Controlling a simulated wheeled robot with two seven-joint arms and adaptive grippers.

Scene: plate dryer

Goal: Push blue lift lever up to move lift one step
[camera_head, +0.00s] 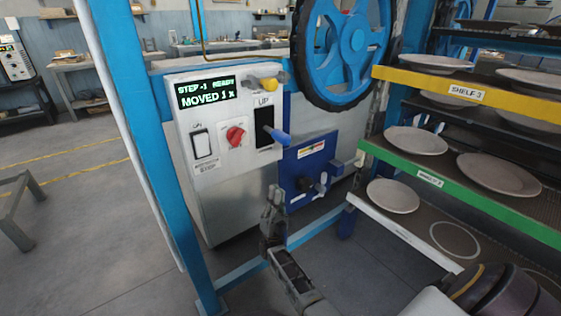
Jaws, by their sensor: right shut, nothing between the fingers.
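The blue lift lever (276,136) sticks out of a black slot under the label "UP" on the white control box (222,196). Its blue handle points toward me and slightly down to the right. The display (207,92) on the box reads "STEP -1 READY" and "MOVED 1 x". My right gripper (272,195) is shut and empty, pointing up, below the lever and apart from it, in front of the box's lower right part. My left gripper is not in view.
A white switch (202,144) and red knob (235,135) sit left of the lever, a yellow knob (265,84) above it. A blue panel (308,165) with a small lever is to the right. The rack's green shelf (470,194) holds plates. A blue post (150,140) stands left.

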